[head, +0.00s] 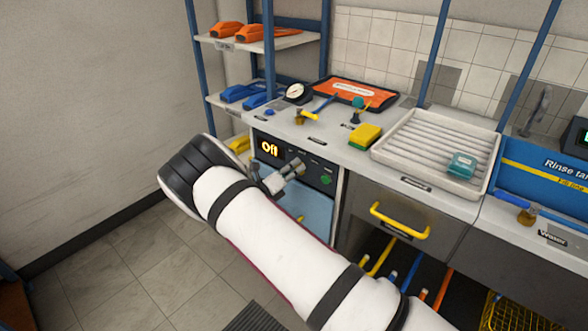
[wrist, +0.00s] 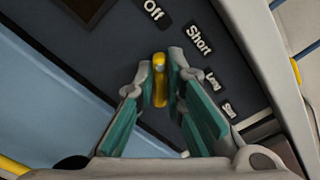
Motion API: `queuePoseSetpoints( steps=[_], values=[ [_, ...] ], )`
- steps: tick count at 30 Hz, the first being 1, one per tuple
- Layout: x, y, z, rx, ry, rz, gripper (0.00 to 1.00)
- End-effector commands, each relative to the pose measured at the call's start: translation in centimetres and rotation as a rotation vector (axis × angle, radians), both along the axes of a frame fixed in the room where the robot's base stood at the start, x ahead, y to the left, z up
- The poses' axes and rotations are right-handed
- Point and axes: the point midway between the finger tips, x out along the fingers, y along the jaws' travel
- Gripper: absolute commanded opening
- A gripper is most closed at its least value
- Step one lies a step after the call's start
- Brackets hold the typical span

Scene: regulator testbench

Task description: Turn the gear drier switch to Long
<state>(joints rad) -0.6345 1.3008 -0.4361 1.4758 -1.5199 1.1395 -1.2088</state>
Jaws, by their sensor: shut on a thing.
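The gear drier's dark control panel (head: 316,169) is under the counter, and its display (head: 269,148) reads "Off" in the head view. In the wrist view the switch (wrist: 160,64) shows as a yellow-topped piece pointing up toward the "Off" label (wrist: 153,10). The "Short" label (wrist: 199,40) and the smaller "Long" label (wrist: 212,80) lie to its right. My gripper (wrist: 161,75) is shut on the switch, one finger on each side. In the head view my gripper (head: 297,166) is at the panel and hides the switch.
A green button (head: 326,180) is on the panel's right. The pale blue drier door (head: 308,212) is below. Above, the counter holds a yellow sponge (head: 366,136) and a white drain tray (head: 420,150). A drawer with a yellow handle (head: 400,220) stands to the right.

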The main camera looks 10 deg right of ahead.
Motion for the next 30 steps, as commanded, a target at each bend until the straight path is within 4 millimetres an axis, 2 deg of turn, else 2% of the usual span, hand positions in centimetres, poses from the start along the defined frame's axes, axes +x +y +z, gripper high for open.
queuePoseSetpoints(
  steps=[8, 30],
  values=[
    [-0.07, 0.04, 0.01, 0.098, -0.134, 0.002, 0.00],
    [-0.50, -0.16, 0.09, 0.509, -0.697, 0.002, 0.00]
  ],
)
